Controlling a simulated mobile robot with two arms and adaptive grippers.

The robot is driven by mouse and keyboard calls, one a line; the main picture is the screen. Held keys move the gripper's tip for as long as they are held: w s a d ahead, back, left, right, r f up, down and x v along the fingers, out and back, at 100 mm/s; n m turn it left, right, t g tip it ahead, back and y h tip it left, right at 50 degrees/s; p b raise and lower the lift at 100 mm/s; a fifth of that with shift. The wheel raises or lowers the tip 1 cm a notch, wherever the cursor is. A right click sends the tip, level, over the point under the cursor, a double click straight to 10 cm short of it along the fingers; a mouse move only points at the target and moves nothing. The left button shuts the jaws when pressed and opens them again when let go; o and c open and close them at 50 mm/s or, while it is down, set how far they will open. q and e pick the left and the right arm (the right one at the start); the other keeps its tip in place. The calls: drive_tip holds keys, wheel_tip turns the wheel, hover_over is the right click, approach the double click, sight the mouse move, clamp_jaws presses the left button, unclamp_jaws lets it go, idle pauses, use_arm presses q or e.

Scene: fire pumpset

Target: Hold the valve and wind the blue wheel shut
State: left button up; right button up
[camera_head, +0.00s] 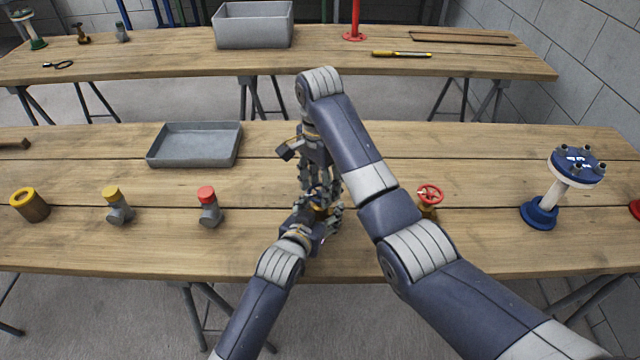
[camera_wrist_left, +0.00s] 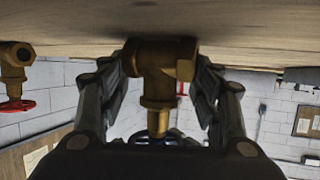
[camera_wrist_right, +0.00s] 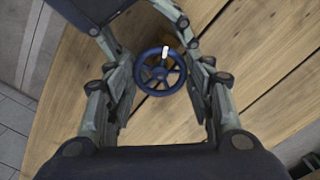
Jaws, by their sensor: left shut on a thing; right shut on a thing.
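The brass valve (camera_wrist_left: 160,60) fills the upper middle of the left wrist view, with its stem pointing down in that picture. My left gripper (camera_wrist_left: 163,80) is shut on the valve body, one finger on each side. The blue wheel (camera_wrist_right: 160,72) shows in the right wrist view, with spokes and a white mark near the top of its rim. My right gripper (camera_wrist_right: 163,88) is shut on the wheel from both sides. In the head view my right gripper (camera_head: 319,188) is directly above my left gripper (camera_head: 314,214), and together they hide most of the valve and wheel.
A brass valve with a red wheel (camera_head: 430,195) stands to the right, partly behind my right arm. A blue flanged pipe piece (camera_head: 541,212) is farther right. Red-capped (camera_head: 210,211) and yellow-capped (camera_head: 119,209) fittings and a grey tray (camera_head: 194,160) are on the left.

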drive_tip(key=shift+w+m, duration=0.15)
drive_tip(key=shift+m, duration=0.45)
drive_tip(key=o, duration=1.1)
drive_tip(key=shift+c, duration=0.2)
drive_tip(key=shift+r, duration=0.15)
drive_tip(key=shift+w+r, duration=0.15)
drive_tip(key=shift+r, duration=0.55)
drive_tip(key=shift+s+d+r, duration=0.1)
drive_tip(key=shift+s+r, duration=0.1)
drive_tip(key=shift+r, duration=2.65)
